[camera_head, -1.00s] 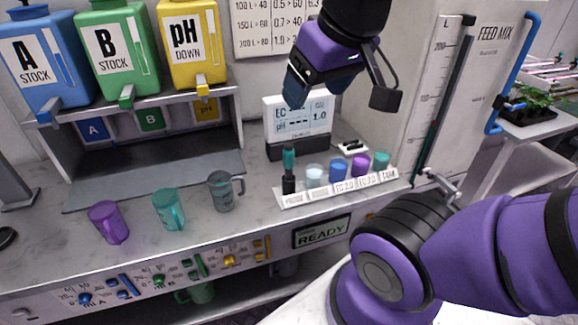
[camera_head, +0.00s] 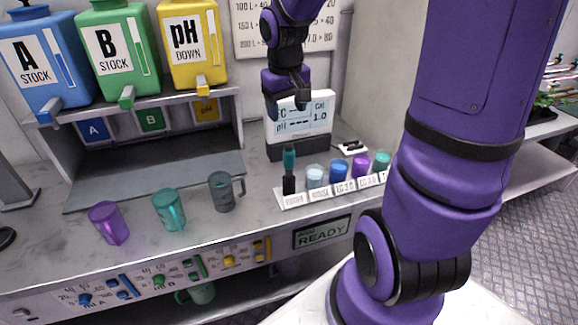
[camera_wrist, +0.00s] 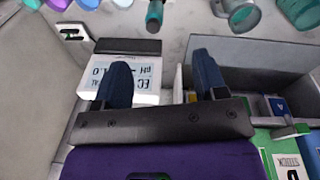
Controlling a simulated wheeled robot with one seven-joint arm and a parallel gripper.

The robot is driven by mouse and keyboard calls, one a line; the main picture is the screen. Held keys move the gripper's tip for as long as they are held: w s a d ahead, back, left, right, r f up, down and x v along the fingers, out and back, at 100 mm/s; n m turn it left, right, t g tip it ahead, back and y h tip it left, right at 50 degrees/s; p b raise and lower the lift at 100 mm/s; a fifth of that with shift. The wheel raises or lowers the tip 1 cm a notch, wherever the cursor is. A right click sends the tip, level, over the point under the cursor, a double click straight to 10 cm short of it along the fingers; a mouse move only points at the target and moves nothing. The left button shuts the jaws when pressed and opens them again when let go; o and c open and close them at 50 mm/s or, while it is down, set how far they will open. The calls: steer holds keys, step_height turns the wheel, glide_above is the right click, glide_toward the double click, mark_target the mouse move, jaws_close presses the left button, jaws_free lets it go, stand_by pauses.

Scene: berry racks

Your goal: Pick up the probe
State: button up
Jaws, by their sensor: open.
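The probe (camera_head: 289,162) has a teal top and a black lower part. It stands upright in the left end slot of the white labelled rack (camera_head: 292,200). In the wrist view the probe (camera_wrist: 154,14) shows at the top edge, partly cut off. My gripper (camera_head: 287,105) is above the probe, in front of the meter display in the head view. In the wrist view my gripper (camera_wrist: 162,72) has its two dark blue fingers apart with nothing between them. The probe is beyond the fingertips and not touched.
The meter display (camera_head: 316,122) stands behind the rack. Several coloured cups fill the rack right of the probe. Purple (camera_head: 109,222), teal (camera_head: 169,209) and grey (camera_head: 222,191) mugs stand to the left. A shelf (camera_head: 150,178) with stock bottles is at the back left.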

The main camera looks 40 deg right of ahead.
steer(key=g+y, duration=0.1)
glide_toward(289, 156)
steer(key=shift+w+d+f, duration=0.1)
steer(key=shift+w+d, duration=0.4)
steer(key=shift+w, duration=0.05)
steer(key=shift+w+f, duration=0.1)
steer(key=shift+f, duration=5.35)
steer(key=shift+c, duration=0.2)
steer(key=c, duration=1)
